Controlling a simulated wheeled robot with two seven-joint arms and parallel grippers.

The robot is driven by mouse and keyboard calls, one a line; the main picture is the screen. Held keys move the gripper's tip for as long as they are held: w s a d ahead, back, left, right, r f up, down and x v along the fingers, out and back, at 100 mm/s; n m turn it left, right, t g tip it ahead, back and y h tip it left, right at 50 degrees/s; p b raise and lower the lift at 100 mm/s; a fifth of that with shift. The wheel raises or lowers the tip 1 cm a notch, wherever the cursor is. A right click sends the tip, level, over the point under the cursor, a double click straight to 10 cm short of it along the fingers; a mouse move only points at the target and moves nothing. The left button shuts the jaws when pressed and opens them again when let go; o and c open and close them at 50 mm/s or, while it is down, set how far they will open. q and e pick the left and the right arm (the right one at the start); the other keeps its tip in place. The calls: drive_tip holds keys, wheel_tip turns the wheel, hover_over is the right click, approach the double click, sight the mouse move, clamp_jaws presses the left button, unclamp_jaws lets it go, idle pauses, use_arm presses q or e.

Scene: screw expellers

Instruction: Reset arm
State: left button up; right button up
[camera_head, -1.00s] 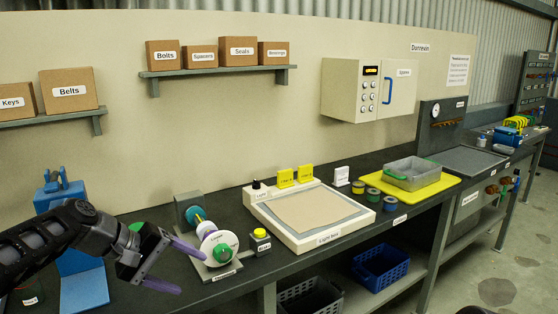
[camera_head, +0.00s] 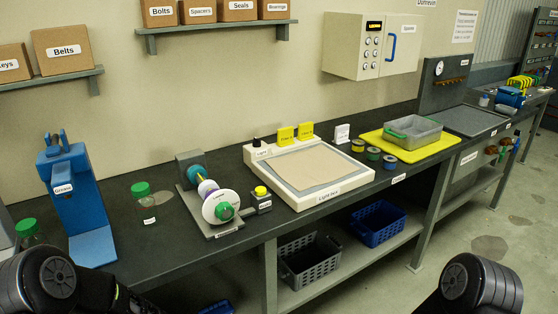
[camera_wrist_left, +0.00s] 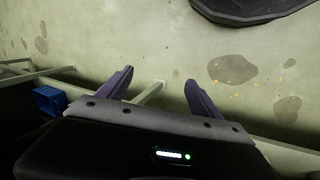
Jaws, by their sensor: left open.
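My left gripper (camera_wrist_left: 159,76) shows in the left wrist view with its two purple fingers apart and nothing between them. It faces the stained floor. In the head view, dark links of my left arm are at the bottom left, and the left gripper's fingers cannot be made out there. A dark link of my right arm is at the bottom right of the head view. My right gripper is out of view.
The dark workbench (camera_head: 140,262) holds a blue press (camera_head: 70,190), a green-capped jar (camera_head: 144,203), a spindle device (camera_head: 217,205), a light box (camera_head: 308,175) and a yellow tray (camera_head: 440,149). A blue crate (camera_head: 378,224) and grey crate (camera_head: 310,262) sit on the lower shelf.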

use_arm(q)
drive_tip(key=s+d+f+m, duration=0.1)
drive_tip(key=s+d+f, duration=0.1)
drive_tip(key=s, duration=0.5)
drive_tip(key=s+d+f+m+g, duration=0.1)
drive_tip(key=s+f, duration=0.2)
drive_tip(key=s, duration=0.5)
drive_tip(key=shift+d+f+p, duration=0.15)
drive_tip(key=shift+d+p, duration=0.2)
drive_tip(key=shift+d, duration=0.05)
